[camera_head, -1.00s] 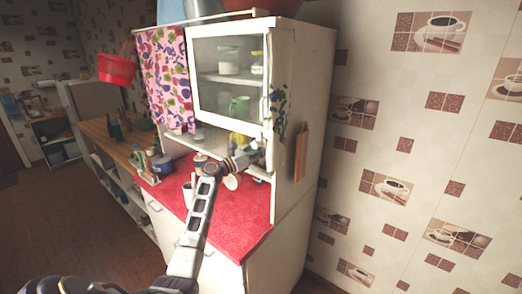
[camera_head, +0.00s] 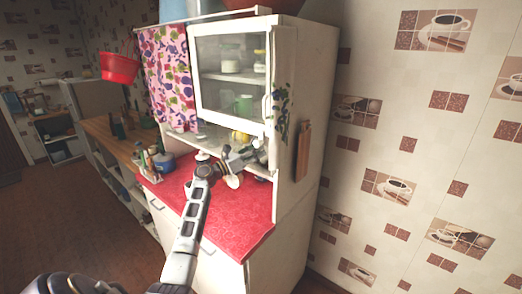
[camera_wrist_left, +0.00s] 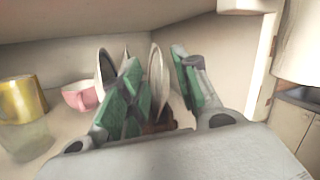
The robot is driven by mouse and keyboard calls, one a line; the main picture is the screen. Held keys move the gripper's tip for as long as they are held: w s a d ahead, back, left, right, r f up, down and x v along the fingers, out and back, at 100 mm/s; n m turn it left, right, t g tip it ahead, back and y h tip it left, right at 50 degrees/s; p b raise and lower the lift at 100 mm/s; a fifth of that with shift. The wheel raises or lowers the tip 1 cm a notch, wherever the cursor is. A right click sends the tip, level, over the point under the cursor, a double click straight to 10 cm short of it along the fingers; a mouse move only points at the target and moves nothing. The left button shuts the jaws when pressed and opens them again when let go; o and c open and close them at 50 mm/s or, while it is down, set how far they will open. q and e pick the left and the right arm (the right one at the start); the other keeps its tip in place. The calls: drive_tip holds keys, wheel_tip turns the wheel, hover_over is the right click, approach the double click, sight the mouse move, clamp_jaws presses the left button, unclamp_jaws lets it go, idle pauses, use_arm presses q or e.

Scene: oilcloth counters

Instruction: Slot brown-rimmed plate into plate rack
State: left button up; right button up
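In the left wrist view, a pale plate (camera_wrist_left: 156,82) stands on edge between the two green-padded fingers of my left gripper (camera_wrist_left: 158,88). A clear gap shows between the plate and the right finger; whether the left finger touches it is unclear. Another pale plate with a dark rim (camera_wrist_left: 106,68) stands on edge to the left, partly behind the left finger. A brown piece (camera_wrist_left: 160,126), perhaps the plate rack, shows low between the fingers and is mostly hidden. In the head view, my left gripper (camera_head: 254,152) is inside the cupboard niche. My right gripper is out of view.
A yellow mug (camera_wrist_left: 22,100), a pink cup (camera_wrist_left: 80,97) and a clear glass (camera_wrist_left: 28,138) stand left of the gripper. The cupboard's side wall is close on the right. The red counter (camera_head: 228,215) is mostly clear in front; a blue pot (camera_head: 164,163) stands at its left.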

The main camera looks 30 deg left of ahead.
use_arm(q)
drive_tip(key=v, duration=0.8)
drive_tip(key=shift+s, duration=0.3)
idle(0.4)
